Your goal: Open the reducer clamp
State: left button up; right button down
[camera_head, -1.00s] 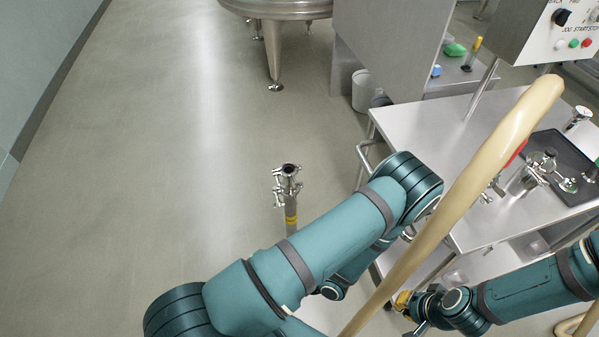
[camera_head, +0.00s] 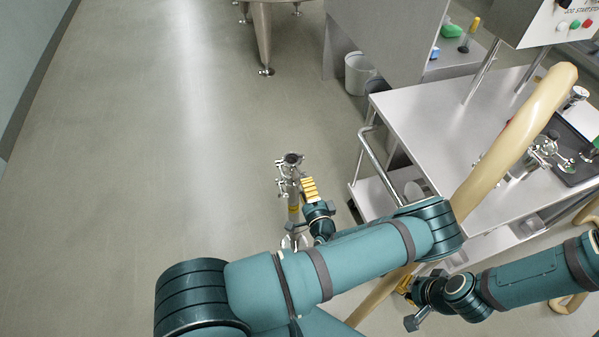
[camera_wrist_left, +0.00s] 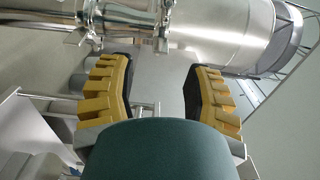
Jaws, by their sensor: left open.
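A steel pipe piece (camera_head: 292,184) with shiny clamps stands upright on the floor, left of the cart. Its upper clamp (camera_head: 283,166) has small handles and wing nuts. I cannot tell which clamp is the reducer clamp. My left gripper (camera_head: 306,189) is beside the pipe, just right of and below the upper fittings. In the left wrist view the gripper (camera_wrist_left: 157,88) is open and empty, its yellow fingers spread below the steel pipe and a clamp with a wing nut (camera_wrist_left: 82,33). My right gripper (camera_head: 405,286) is near the tan hose, mostly hidden.
A steel cart (camera_head: 430,120) with a side rail stands to the right, with fittings on a dark mat (camera_head: 566,176). A thick tan hose (camera_head: 520,130) crosses in front of it. The floor (camera_head: 150,170) at left is clear.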

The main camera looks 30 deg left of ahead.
aim_at(299, 172)
pick_arm(q)
jog(key=x, duration=0.6)
jog(key=shift+w+a+b, duration=0.25)
jog(key=shift+b, duration=0.15)
